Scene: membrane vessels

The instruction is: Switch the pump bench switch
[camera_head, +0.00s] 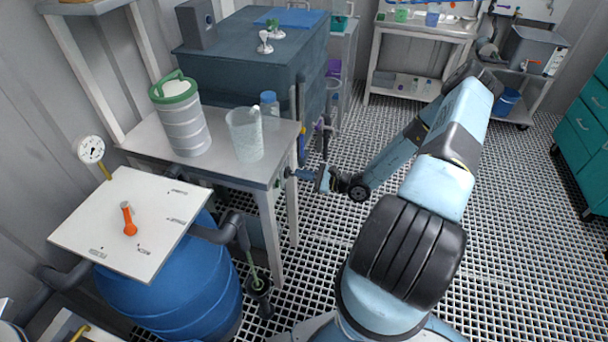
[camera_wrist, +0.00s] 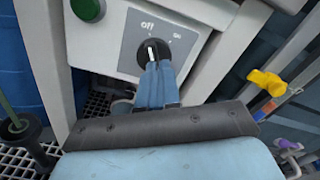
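The pump bench switch (camera_wrist: 152,50) is a round black knob with a white pointer line, on a grey plate marked "off" and "on". Its pointer is up, nearer the "off" mark than "on". In the wrist view my gripper (camera_wrist: 158,68) is at the knob, its two blue fingers close together at the handle. They look closed on it and cover its lower part. In the head view my gripper (camera_head: 300,174) reaches the right end of the pump bench (camera_head: 215,168); the switch face is hidden there.
A green button (camera_wrist: 88,9) sits left of the switch. A yellow valve handle (camera_wrist: 267,84) is to the right. On the bench stand a steel canister (camera_head: 183,125) and a clear beaker (camera_head: 245,140). A blue barrel (camera_head: 185,290) stands in front. The grated floor at right is clear.

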